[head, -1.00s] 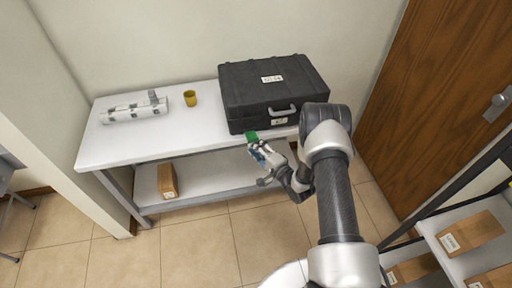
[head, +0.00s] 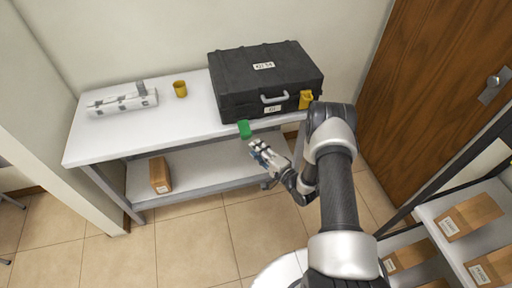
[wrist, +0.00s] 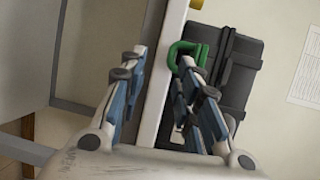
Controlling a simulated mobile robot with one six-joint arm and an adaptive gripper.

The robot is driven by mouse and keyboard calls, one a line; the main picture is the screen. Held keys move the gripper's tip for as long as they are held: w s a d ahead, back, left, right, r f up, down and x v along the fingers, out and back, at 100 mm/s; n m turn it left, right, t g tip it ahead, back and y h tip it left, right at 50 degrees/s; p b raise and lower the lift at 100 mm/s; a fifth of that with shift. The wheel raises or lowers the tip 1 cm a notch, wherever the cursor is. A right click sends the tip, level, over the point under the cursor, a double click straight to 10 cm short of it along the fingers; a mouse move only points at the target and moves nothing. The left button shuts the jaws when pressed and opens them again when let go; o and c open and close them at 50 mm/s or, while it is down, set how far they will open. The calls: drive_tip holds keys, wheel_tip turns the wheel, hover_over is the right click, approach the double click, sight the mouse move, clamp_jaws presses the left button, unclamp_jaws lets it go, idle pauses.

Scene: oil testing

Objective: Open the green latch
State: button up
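The green latch (head: 244,129) sits at the lower left of the black case's front and sticks out over the table edge. In the wrist view the latch (wrist: 187,50) is a green loop beside the tip of the right finger; I cannot tell if they touch. The black case (head: 262,78) is shut and stands on the table with its grey handle facing me. My gripper (head: 256,147) is in front of the table, just below the latch. The wrist view shows my gripper (wrist: 162,65) open, with nothing between its fingers.
A yellow latch (head: 306,99) is on the right of the case front. A yellow cup (head: 180,89) and a white rack-like device (head: 122,101) stand left on the white table (head: 150,137). A box (head: 160,175) lies on the lower shelf. A shelf with boxes stands at right.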

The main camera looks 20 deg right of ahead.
drive_tip(key=s+d+f, duration=0.5)
drive_tip(key=s+f, duration=0.1)
drive_tip(key=f, duration=0.4)
drive_tip(key=shift+s, duration=0.4)
idle(0.7)
drive_tip(key=shift+s, duration=0.1)
drive_tip(key=v, duration=1.2)
drive_tip(key=shift+f, duration=0.2)
